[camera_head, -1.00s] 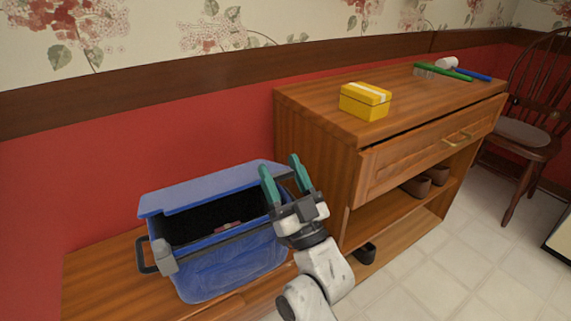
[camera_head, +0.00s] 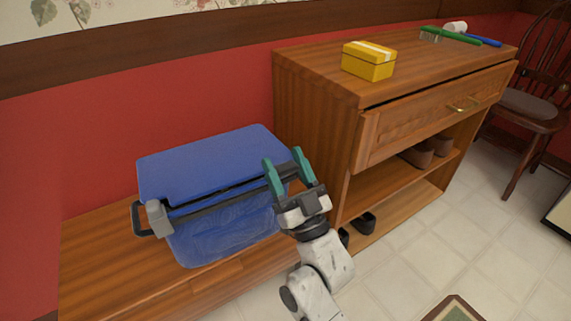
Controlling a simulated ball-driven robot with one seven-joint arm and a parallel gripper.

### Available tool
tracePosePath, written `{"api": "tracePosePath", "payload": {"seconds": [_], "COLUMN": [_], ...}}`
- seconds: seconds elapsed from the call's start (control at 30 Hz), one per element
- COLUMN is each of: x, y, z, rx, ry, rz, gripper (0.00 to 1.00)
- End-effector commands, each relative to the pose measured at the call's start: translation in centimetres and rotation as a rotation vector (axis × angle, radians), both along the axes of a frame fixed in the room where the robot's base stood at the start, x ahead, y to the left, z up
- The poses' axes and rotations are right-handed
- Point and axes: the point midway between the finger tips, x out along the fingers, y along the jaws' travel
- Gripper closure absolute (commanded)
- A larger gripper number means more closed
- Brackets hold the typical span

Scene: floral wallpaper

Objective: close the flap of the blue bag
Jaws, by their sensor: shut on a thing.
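The blue bag (camera_head: 225,235) stands on the low wooden bench, with a dark grey handle bar across its front and a grey clip at its left. Its flap (camera_head: 205,165) is a broad blue panel lying forward over most of the opening. A thin dark gap shows between the flap's front edge and the front rim. My gripper (camera_head: 284,165), with green fingers, is at the bag's right side, shut on the flap's right edge. The fingers partly hide the spot where they hold it.
A wooden cabinet (camera_head: 318,120) stands close to the right of the gripper. It carries a yellow box (camera_head: 368,62) and brushes (camera_head: 455,36); shoes (camera_head: 425,150) sit on its shelf. The bench (camera_head: 100,265) has bare room left of the bag. A chair (camera_head: 530,100) stands far right.

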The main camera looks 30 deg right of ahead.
Motion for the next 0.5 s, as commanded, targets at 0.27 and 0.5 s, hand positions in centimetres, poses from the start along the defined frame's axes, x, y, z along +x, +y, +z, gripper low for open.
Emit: {"api": "tracePosePath", "payload": {"seconds": [0.27, 0.5], "x": [0.00, 0.01], "y": [-0.07, -0.05], "z": [-0.21, -0.07], "rx": [0.002, 0.001], "ry": [0.005, 0.002], "rz": [0.000, 0.000], "gripper": [0.38, 0.21]}}
